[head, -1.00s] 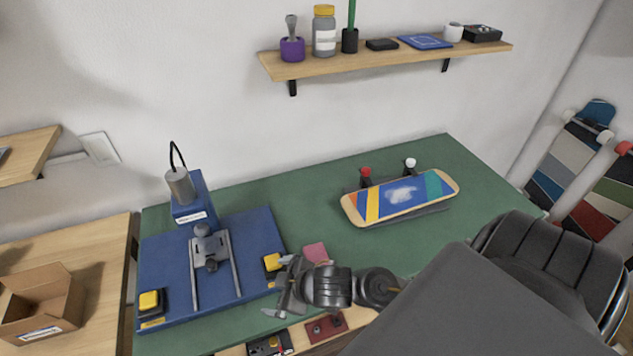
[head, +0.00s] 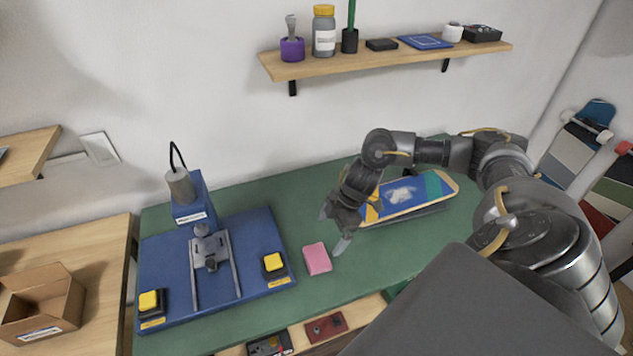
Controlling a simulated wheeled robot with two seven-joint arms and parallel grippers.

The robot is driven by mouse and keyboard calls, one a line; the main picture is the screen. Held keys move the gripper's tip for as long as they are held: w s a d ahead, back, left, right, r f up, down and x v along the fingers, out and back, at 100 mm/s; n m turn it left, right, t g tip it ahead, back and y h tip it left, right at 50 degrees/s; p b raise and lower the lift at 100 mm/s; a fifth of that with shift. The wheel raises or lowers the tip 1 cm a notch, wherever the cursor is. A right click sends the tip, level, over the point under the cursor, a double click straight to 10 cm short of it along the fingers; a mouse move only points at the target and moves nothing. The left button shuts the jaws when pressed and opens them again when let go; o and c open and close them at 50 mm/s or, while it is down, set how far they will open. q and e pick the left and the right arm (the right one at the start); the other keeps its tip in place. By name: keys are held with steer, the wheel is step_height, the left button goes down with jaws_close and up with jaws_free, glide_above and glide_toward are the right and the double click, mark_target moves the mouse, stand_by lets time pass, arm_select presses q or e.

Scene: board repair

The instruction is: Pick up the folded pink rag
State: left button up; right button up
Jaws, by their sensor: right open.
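The folded pink rag (head: 317,258) lies flat on the green bench top, just right of the blue press base. My right gripper (head: 334,231) is open and empty, with its fingers pointing down. It is above and slightly right of the rag in the picture, apart from it. The rag is in full view. My left gripper is not in view.
A blue press (head: 217,265) with yellow buttons stands left of the rag. An open drawer (head: 363,312) with small parts is at the front. Green bench (head: 300,205) behind the rag is clear.

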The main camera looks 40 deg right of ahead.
glide_above(317, 256)
steer(key=d, duration=0.2)
steer(key=f, duration=0.4)
steer(key=shift+s+d+f, duration=0.15)
steer(key=shift+s+f, duration=0.05)
steer(key=shift+f, duration=0.1)
steer(key=p+x, duration=0.1)
steer(key=x, duration=0.3)
steer(key=shift+s+f+p, duration=0.1)
steer(key=shift+s+p, duration=0.05)
steer(key=shift+p, duration=0.25)
steer(key=shift+a+f, duration=0.2)
steer(key=shift+f, duration=0.3)
steer(key=c, duration=0.9)
